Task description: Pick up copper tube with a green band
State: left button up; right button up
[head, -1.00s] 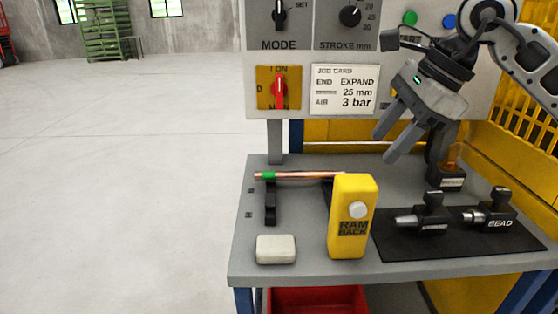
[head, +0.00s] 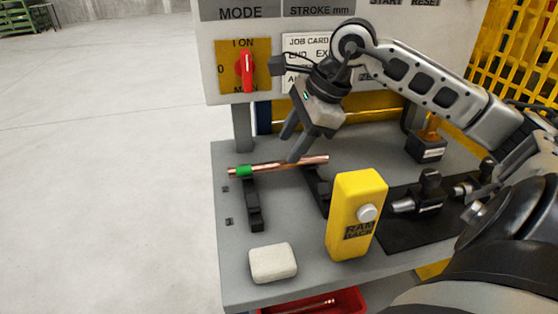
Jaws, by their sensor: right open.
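The copper tube (head: 272,165) lies across two black supports on the grey bench, with its green band (head: 245,171) near the left end. My right gripper (head: 293,149) is open and angled down, its fingertips just above and behind the right half of the tube. I cannot tell whether a finger touches the tube. Nothing shows between the fingers. My left gripper is not in the view.
A yellow RAM BACK box (head: 355,205) stands right of the tube, close to my right arm. A whitish block (head: 273,263) lies at the front of the grey bench (head: 240,290). Black tooling (head: 430,190) sits on a dark mat at right. A red bin (head: 345,300) is below.

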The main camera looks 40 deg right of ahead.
aim_at(275, 163)
jog(key=p+x, duration=0.1)
jog(key=x, duration=0.1)
jog(key=p+x, duration=0.1)
jog(key=x, duration=0.2)
jog(key=shift+w+a+f, duration=0.2)
jog(key=shift+w, duration=0.15)
jog(key=shift+c, duration=0.4)
grip_shut()
